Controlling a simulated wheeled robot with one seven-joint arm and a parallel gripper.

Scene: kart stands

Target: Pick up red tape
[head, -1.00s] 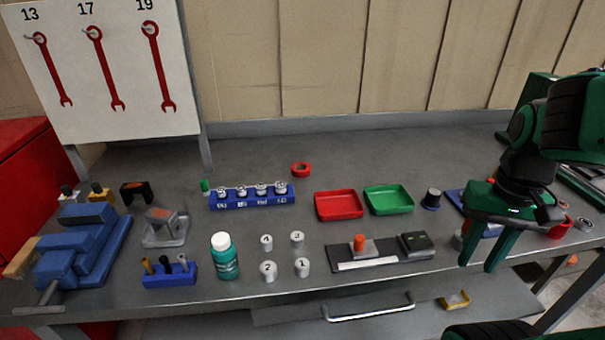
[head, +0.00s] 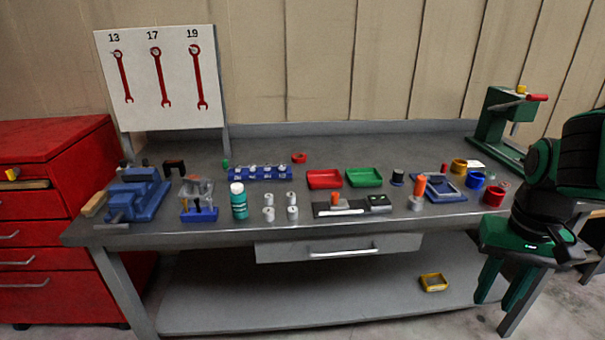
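The red tape (head: 299,158) is a small red ring lying flat at the back of the grey workbench (head: 400,150), behind the red tray and right of the blue rack. My gripper (head: 496,302) is at the lower right, in front of the bench's right end, with its two green fingers pointing down and apart. It is open, nothing shows between the fingers, and it is far from the tape.
A red tray (head: 324,179), a green tray (head: 364,177) and a blue rack (head: 260,173) stand near the tape. A teal bottle (head: 239,202) and several white cylinders stand nearer the front edge. A green press (head: 497,125) stands at the right end.

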